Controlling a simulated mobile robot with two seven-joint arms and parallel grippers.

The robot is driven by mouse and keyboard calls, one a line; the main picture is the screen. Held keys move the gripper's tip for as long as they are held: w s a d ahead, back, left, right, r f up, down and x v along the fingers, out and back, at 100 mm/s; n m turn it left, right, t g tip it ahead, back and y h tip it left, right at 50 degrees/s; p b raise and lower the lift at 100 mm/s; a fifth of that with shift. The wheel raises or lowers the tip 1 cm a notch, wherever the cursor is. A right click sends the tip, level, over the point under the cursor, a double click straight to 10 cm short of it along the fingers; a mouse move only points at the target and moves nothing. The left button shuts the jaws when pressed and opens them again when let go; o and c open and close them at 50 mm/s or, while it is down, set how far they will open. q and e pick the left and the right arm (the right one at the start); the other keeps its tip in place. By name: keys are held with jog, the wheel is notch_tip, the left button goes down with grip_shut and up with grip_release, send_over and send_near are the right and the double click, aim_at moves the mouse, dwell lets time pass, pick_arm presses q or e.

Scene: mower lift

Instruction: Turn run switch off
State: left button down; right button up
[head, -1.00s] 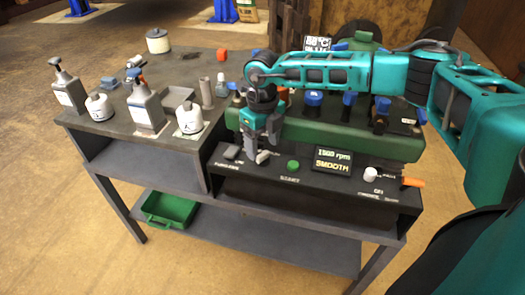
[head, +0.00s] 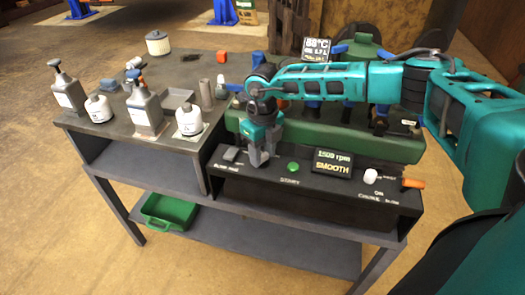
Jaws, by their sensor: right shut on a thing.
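My right gripper (head: 261,160) reaches down from the teal arm to the black control panel (head: 310,192). Its fingers are shut around the small switch on the panel, left of the green button (head: 293,166). The fingers hide the switch, so its position does not show. A grey rocker (head: 230,155) sits left of the fingers. The panel display (head: 333,163) reads 1500 rpm and SMOOTH. My left gripper is not in view.
A white knob (head: 370,176) and an orange-tipped lever (head: 412,183) are at the panel's right. The green engine block (head: 330,136) stands behind the panel. Pump bottles (head: 146,108) and white jars stand on the bench at the left. A green tray (head: 166,211) is on the lower shelf.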

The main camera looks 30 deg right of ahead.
jog(key=shift+c, duration=1.3)
jog(key=shift+n, duration=0.4)
jog(key=n, duration=0.2)
jog(key=shift+n, duration=0.4)
jog(key=n, duration=0.5)
jog(key=shift+n, duration=1.5)
jog(key=shift+w+r+n, duration=0.1)
jog(key=shift+n, duration=0.3)
jog(key=o, duration=1.1)
jog(key=shift+c, duration=0.2)
